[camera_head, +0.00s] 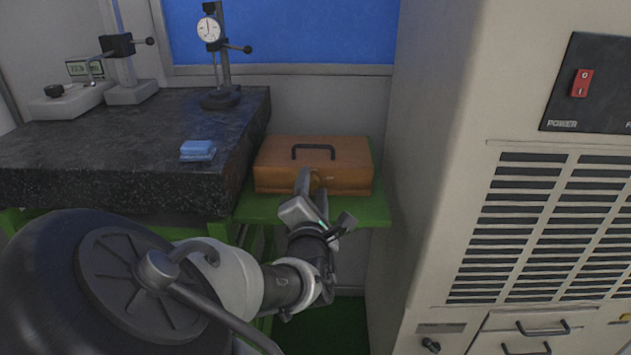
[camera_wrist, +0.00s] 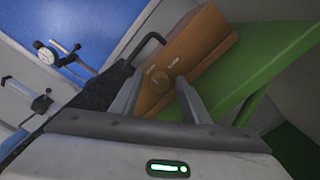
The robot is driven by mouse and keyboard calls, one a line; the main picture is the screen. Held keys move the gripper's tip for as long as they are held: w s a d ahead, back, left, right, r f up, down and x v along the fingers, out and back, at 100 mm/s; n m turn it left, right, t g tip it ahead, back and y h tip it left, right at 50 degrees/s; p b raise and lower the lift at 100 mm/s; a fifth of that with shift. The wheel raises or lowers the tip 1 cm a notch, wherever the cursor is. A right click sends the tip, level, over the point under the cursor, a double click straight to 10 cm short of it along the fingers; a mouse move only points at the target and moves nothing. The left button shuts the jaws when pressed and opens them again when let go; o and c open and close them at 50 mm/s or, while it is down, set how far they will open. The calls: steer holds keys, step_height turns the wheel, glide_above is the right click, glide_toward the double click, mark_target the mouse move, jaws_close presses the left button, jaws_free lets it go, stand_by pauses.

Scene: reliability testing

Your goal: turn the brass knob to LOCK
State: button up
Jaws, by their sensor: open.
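The brass knob (camera_wrist: 159,82) is on the front face of a brown box (camera_head: 352,181), with small pale lettering above it that is too blurred to read. The box has a black handle on its lid and also shows in the wrist view (camera_wrist: 205,42). My gripper (camera_wrist: 159,76) is open, with one finger on either side of the knob in the wrist view and nothing between them. I cannot tell whether the fingers touch it. In the head view my gripper (camera_head: 313,182) is in front of the box and covers part of the knob area.
The box sits on a green stand (camera_head: 262,208). A dark granite table (camera_head: 80,145) with a blue block (camera_head: 198,150) and gauge stands is at left. A large beige cabinet (camera_head: 440,150) with vents and a red power switch (camera_head: 582,83) closes off the right side.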

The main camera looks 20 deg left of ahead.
jaws_close()
stand_by(0.3)
steer(key=shift+m, duration=0.3)
steer(key=m+p, duration=0.1)
steer(key=m, duration=0.2)
steer(key=shift+m+p, duration=0.4)
steer(key=m, duration=0.4)
steer(key=shift+m, duration=0.3)
steer(key=m+b, duration=0.2)
steer(key=m, duration=0.3)
steer(key=shift+f, duration=0.15)
steer(key=shift+m+b, duration=1.15)
steer(key=shift+m, duration=0.95)
